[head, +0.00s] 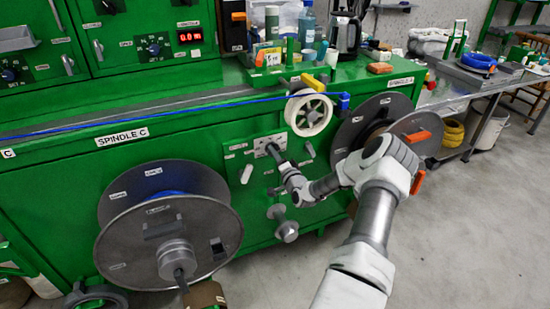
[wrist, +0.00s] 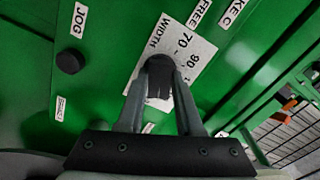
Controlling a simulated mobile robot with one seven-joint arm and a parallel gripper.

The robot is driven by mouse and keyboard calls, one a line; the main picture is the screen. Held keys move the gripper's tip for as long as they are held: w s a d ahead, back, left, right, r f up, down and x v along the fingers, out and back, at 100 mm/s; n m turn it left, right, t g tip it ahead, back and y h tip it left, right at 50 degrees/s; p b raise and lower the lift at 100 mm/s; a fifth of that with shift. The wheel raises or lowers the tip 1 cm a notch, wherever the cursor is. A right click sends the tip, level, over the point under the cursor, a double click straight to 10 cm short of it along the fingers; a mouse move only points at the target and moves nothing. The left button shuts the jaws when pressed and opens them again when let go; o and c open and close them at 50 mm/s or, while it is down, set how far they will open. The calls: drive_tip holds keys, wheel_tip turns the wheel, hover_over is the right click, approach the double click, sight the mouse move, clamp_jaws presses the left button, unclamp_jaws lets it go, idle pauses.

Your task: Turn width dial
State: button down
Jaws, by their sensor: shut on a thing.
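The width dial (wrist: 160,66) is a dark round knob on a white scale plate (wrist: 196,52) marked WIDTH, with 70 and 90 readable. The plate is on a green panel and looks turned at an angle in the wrist view. My gripper (wrist: 160,82) is shut on the dial, one finger on each side. The fingers and the knob hide part of the scale, and I cannot make out a pointer. In the head view my gripper (head: 274,150) reaches the green machine front below the white pulley, and the dial is mostly hidden there.
A black JOG knob (wrist: 70,61) is left of the dial. In the head view a large grey spool (head: 170,232) stands at left and another (head: 352,128) at right. Open floor lies at lower right.

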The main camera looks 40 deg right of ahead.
drive_tip(key=n+b, duration=0.3)
drive_tip(key=n, duration=0.1)
drive_tip(key=shift+n, duration=0.7)
drive_tip(key=c, duration=0.6)
unclamp_jaws()
drive_tip(key=shift+o, duration=0.2)
drive_tip(key=shift+s, duration=0.1)
drive_tip(key=p+v, duration=0.2)
drive_tip(key=v, duration=1.5)
drive_tip(key=shift+s+p, duration=0.15)
drive_tip(key=shift+p, duration=0.15)
drive_tip(key=shift+d, duration=0.1)
